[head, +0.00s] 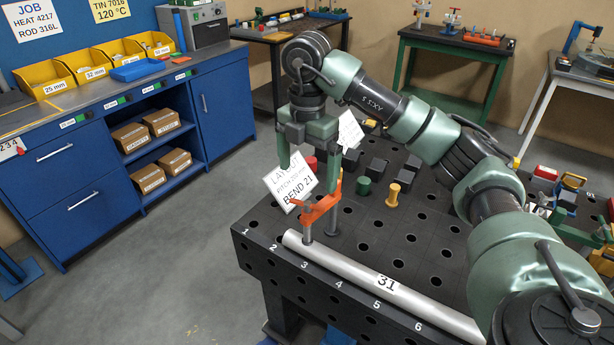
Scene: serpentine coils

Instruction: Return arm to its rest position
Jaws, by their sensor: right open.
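My right arm (430,130) reaches in from the right over the black perforated table. Its gripper (309,180) points down with its green fingers apart, and nothing shows held between them. It hangs above an orange clamp (322,208) near the table's left end. The clamp stands at a silver rod (385,284) marked 31, which lies along the front edge. I cannot tell whether the right finger touches the top of the clamp. My left gripper is not in view.
A white card (291,188) reading BEND 21 stands behind the gripper. A green cylinder (364,187), a yellow spool (393,194) and dark blocks stand on the table (420,245). A blue workbench (120,150) is at left. Grey floor between is clear.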

